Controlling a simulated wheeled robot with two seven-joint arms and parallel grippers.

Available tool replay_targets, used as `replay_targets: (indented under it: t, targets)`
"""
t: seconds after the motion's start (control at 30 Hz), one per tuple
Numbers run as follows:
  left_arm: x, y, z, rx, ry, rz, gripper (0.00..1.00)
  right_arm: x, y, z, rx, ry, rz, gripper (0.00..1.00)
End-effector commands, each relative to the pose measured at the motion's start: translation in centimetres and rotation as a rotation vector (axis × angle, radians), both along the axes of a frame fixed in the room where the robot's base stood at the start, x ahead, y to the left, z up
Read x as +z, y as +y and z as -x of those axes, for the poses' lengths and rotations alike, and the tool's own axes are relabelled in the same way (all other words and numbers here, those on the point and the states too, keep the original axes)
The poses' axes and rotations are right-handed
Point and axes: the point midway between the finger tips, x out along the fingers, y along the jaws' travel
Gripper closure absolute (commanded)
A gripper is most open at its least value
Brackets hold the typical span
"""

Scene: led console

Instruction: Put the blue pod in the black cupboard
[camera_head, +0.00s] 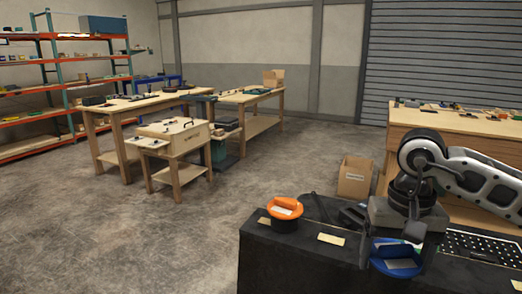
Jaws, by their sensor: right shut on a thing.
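The blue pod (398,270), round with a pale label on top, is at the lower right of the head view. My right gripper (397,247) reaches down over it from the right and is shut on it. The pod is over the front part of a black bench (290,262); the frame does not show clearly whether it touches the surface. I cannot make out a black cupboard for certain. My left gripper is not in view.
An orange pod (285,208) sits on the black bench to the left. Pale labels and a black perforated panel (480,246) lie on the bench. A cardboard box (355,177) stands behind it. Wooden tables and a shelf rack (68,85) are farther back, with open floor between.

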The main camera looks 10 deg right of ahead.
Motion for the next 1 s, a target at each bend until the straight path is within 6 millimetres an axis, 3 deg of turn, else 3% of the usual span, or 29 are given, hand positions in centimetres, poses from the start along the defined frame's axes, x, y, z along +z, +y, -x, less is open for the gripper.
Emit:
replay_targets:
  t: [0.03,0.2,0.43,1.0]
  targets:
    - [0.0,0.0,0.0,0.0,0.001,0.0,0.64,-1.4,2.7,0.0,0.09,0.005,-0.005,0.46]
    - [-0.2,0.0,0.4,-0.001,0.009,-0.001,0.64,-4.9,9.1,-0.2,0.314,0.003,-0.005,0.46]
    - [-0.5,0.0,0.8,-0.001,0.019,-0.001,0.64,-7.6,13.8,-0.5,0.478,-0.001,-0.002,0.46]
    - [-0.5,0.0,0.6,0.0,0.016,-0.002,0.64,-7.4,13.2,-0.5,0.462,0.0,0.0,0.46]
